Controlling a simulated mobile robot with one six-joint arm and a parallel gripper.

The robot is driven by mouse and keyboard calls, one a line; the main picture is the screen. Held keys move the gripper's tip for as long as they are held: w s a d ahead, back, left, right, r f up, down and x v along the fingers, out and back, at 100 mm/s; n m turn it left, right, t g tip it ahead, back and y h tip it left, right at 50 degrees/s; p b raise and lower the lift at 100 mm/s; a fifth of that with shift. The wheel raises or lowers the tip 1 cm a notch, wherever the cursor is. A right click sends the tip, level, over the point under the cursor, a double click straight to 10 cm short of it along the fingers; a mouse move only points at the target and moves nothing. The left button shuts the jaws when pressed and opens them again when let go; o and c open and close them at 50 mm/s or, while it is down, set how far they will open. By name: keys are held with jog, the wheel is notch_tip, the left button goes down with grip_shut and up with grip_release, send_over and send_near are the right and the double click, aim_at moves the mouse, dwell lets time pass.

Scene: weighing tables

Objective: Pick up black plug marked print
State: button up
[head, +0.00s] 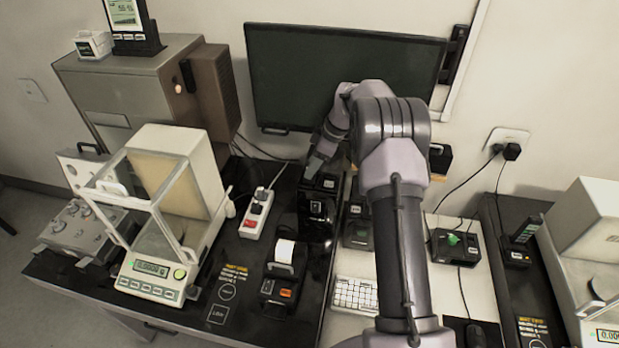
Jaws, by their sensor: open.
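A white power strip (247,232) with a red switch lies on the dark table, right of the glass balance. Small dark plugs (259,204) sit in its upper part, close together. Any print marking is too small to read, so I cannot tell which plug bears it. My gripper (312,172) is at the end of my arm, below the dark screen and to the right of the plugs, apart from them. It points down near a black device (322,184). It is open; its fingertips are small and hard to make out, and I see nothing in it.
The glass-doored balance (155,283) stands left of the strip. A small printer (280,284) with a paper roll stands at its lower right. A dark screen (340,80) is on the wall behind. A white keyboard (355,295) and a black box with a green part (455,246) lie right.

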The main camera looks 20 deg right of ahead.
jog(key=x, duration=0.3)
jog(key=shift+w, duration=0.1)
jog(key=shift+c, duration=0.2)
grip_shut()
jog(key=shift+r, duration=0.1)
